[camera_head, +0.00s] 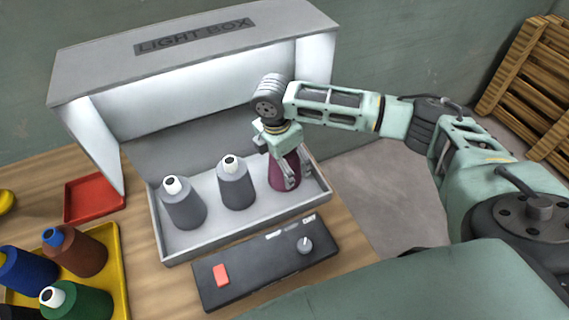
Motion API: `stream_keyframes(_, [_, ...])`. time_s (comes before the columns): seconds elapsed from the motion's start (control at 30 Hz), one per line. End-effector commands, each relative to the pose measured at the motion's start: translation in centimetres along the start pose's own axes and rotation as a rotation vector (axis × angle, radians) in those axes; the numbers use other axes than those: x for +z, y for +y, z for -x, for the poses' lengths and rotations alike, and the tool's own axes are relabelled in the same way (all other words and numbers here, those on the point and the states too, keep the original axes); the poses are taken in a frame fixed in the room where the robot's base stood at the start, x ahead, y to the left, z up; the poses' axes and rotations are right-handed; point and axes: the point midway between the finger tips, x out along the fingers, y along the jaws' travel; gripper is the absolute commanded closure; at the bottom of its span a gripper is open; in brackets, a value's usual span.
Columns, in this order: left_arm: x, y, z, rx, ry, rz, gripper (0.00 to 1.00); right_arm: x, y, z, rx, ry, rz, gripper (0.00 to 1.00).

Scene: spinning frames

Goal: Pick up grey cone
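Two grey cones stand upright in the grey tray (215,240) of the light box: the left grey cone (184,208) and the middle grey cone (236,188), both with white tops. A maroon cone (279,178) stands to their right in the same tray. The gripper hides the top of this cone. I cannot tell whether the fingers press on it. My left gripper is out of view.
The light box (195,50) closes over the tray from behind and above. A dark control panel (262,265) lies in front. A red tray (94,198) and a yellow tray (117,275) with blue, brown and green cones are at left. A wooden pallet (530,85) stands back right.

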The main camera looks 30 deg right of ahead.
Motion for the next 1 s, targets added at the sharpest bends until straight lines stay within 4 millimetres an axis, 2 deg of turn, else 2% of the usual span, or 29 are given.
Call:
stream_keyframes(0.07, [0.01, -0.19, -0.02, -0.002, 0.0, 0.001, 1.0, -0.02, 0.0, 0.0, 0.0, 0.0, 0.0, 0.14])
stream_keyframes(0.17, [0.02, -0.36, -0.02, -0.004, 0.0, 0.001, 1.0, -0.02, 0.01, 0.02, 0.0, 0.0, 0.0, 0.21])
stream_keyframes(0.83, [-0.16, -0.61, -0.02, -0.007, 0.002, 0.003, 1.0, 0.0, 0.06, 0.07, 0.002, 0.0, -0.001, 0.8])
stream_keyframes(1.0, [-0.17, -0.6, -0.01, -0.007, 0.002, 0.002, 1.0, 0.01, 0.13, 0.19, 0.004, 0.001, -0.001, 0.82])
